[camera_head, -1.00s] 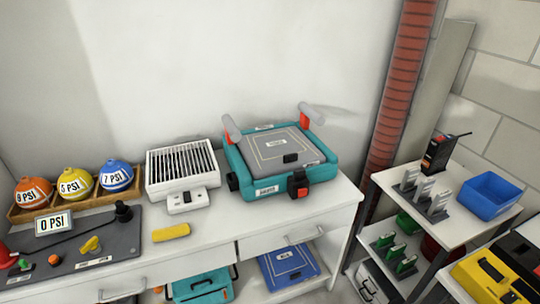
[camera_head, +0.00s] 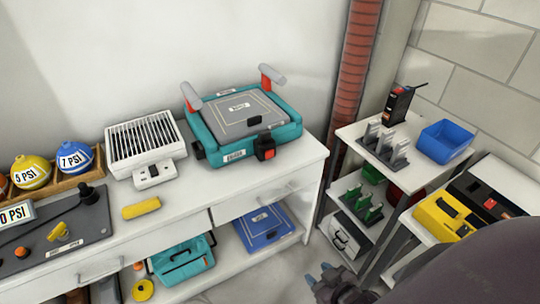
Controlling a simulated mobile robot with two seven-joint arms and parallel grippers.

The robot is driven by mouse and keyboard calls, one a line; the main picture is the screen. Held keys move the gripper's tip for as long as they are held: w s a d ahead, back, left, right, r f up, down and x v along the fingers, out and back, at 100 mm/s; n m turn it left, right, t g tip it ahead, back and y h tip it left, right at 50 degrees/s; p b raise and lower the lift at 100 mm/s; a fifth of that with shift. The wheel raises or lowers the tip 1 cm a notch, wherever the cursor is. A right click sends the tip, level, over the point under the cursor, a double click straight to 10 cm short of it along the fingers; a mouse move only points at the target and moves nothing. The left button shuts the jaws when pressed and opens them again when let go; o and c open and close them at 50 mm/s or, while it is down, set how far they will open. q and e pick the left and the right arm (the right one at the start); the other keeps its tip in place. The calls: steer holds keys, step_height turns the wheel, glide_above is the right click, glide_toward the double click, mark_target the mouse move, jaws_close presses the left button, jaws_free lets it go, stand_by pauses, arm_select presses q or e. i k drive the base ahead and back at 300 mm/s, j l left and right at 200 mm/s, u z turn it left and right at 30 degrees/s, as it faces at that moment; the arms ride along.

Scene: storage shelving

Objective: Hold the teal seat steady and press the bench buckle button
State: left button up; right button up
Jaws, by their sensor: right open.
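The teal seat (camera_head: 282,139) sits on the white bench top, with a grey pad and two grey armrests on red posts. The bench buckle (camera_head: 265,148), black with a small red-orange button, is on the seat's front side. My right gripper (camera_head: 318,274) shows at the bottom edge, with blue-tipped fingers apart and empty. It is in front of and below the bench, well clear of the seat. My dark right arm fills the lower right corner. My left gripper is not in view.
A white slatted heater (camera_head: 146,138) and a yellow block (camera_head: 141,208) stand left of the seat on the bench (camera_head: 190,195). A side shelf with a blue bin (camera_head: 445,141) and a yellow-and-black case (camera_head: 447,220) stand at right. A red ribbed column (camera_head: 355,75) rises behind.

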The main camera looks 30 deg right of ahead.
mark_target(269, 153)
steer(key=z, duration=0.55)
steer(key=j+z, duration=0.65)
steer(key=z, duration=0.3)
steer(key=k+j+z, duration=0.2)
steer(key=j, duration=0.2)
steer(key=k+j+z, duration=0.15)
steer(key=j, duration=0.2)
